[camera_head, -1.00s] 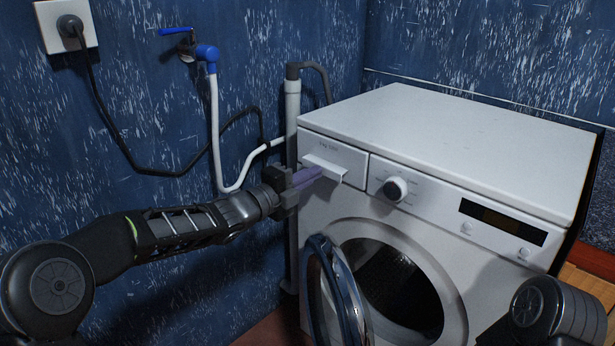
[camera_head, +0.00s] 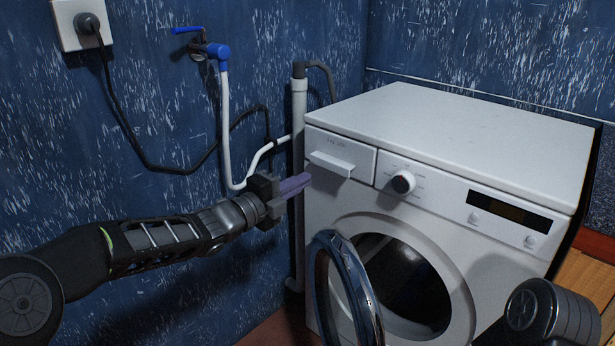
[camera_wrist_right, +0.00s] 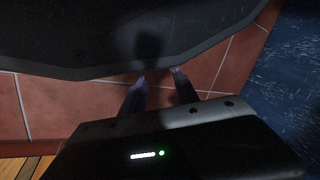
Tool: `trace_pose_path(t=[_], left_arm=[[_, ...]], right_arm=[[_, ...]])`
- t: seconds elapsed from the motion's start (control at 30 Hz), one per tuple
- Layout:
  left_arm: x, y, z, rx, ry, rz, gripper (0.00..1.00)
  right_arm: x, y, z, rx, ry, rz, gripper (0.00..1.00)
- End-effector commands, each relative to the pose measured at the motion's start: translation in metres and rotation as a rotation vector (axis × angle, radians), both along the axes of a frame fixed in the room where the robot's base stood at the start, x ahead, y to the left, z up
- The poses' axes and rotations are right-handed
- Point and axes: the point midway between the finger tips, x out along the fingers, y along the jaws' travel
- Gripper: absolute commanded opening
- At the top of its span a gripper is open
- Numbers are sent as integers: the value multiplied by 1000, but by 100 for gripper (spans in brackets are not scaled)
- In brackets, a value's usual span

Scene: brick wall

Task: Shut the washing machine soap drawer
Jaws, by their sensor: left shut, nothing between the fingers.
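The white washing machine (camera_head: 470,140) stands in the corner, in the head view. Its soap drawer (camera_head: 362,160) is at the top left of the front, with a protruding handle lip. The drawer front looks level with the panel around it. My left gripper (camera_head: 309,180) has its purple fingers shut and empty. Its tips are just left of and below the handle lip; they look apart from it. My right gripper (camera_wrist_right: 159,75) shows in the right wrist view with its two fingers apart and nothing between them, above a tiled floor.
The round machine door (camera_head: 345,290) hangs open below the drawer, near my left arm. A knob (camera_head: 403,182) sits right of the drawer. A tap (camera_head: 217,50), white hose, grey pipe (camera_head: 299,110) and socket (camera_head: 84,25) are on the left wall.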

Motion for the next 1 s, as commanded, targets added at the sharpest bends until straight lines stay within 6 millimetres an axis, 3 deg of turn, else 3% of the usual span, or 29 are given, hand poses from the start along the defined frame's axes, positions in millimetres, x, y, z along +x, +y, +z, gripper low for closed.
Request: trace_pose_path(t=[0.2, 0.4, 0.83, 1.0], left_arm=[[-31, 29, 3, 1, -1, 5, 0], [-49, 44, 0, 2, 1, 4, 0], [-53, 46, -1, -2, 3, 2, 0], [-49, 51, -4, -92, 91, 28, 0]], right_arm=[[-2, 0, 11, 1, 4, 3, 36], [-3, 0, 14, 1, 7, 5, 36], [-3, 0, 14, 1, 8, 5, 36], [-3, 0, 14, 1, 8, 5, 36]])
